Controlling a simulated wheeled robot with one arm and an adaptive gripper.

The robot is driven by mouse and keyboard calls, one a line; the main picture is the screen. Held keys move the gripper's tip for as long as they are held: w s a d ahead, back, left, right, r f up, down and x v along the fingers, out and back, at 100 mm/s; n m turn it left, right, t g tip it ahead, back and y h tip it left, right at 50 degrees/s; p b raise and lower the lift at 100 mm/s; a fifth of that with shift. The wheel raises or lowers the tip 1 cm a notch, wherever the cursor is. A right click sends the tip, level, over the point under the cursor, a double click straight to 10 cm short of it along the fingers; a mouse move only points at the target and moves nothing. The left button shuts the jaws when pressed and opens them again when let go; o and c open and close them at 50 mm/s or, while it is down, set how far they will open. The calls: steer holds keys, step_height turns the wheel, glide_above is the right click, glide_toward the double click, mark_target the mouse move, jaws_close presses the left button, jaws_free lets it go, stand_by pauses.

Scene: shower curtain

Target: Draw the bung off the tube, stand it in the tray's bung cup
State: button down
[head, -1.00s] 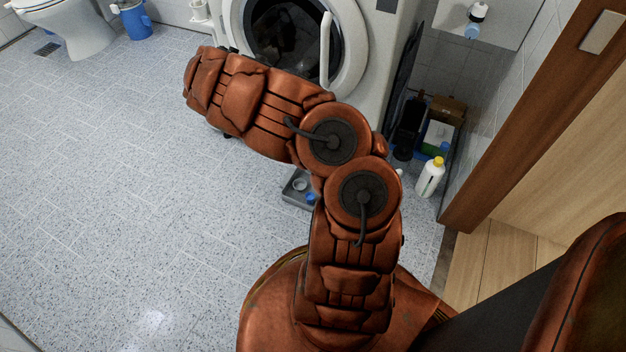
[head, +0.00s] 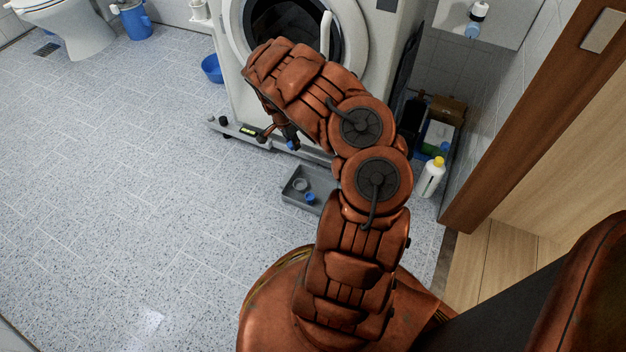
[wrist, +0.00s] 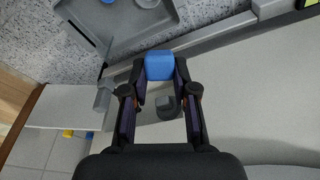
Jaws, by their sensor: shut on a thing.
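In the wrist view my gripper (wrist: 160,72) is shut on the blue bung (wrist: 159,65), held at its fingertips. A grey rounded stub (wrist: 166,107), which looks like the tube's end, shows between the fingers, with a visible gap from the bung in this view. The grey tray (head: 290,196) lies on the floor in front of the washing machine. It holds a round grey ring-like cup (head: 300,185) and a small blue thing (head: 310,197). In the wrist view the tray (wrist: 115,38) is at the upper left, apart from the bung.
The washing machine (head: 233,65) stands behind my arm, with a grey plinth (head: 228,128) at its foot. A blue bowl (head: 211,69) is left of it. Bottles, such as a white one (head: 430,178), stand at the right. Floor on the left is clear.

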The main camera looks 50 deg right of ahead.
steer(key=s+f+m+y, duration=0.2)
steer(key=s+f+m, duration=0.2)
steer(key=s+f, duration=0.2)
steer(key=m+t+y, duration=0.1)
steer(key=m+y, duration=0.1)
steer(key=m, duration=0.1)
glide_above(311, 198)
steer(key=shift+s+d+f+b, duration=0.1)
steer(key=shift+d+f+b, duration=0.05)
steer(key=shift+f, duration=1.1)
steer(key=shift+s+d+f+b, duration=0.1)
steer(key=shift+d+f+b, duration=0.05)
steer(key=shift+f, duration=1.05)
steer(key=shift+r+p, duration=0.25)
steer(key=shift+p, duration=0.4)
steer(key=shift+f, duration=2.95)
steer(key=shift+f+b, duration=0.3)
steer(key=shift+f, duration=0.9)
steer(key=c, duration=0.8)
jaws_free()
steer(key=shift+s+d+r+p, duration=0.2)
steer(key=shift+r+p, duration=0.4)
steer(key=shift+r, duration=2.05)
steer(key=shift+s+d+r+p, duration=0.25)
steer(key=shift+r+p, duration=0.4)
steer(key=shift+r, duration=2)
steer(key=shift+s+d+r+p, duration=0.2)
steer(key=shift+r+p, duration=0.4)
steer(key=shift+r, duration=2.05)
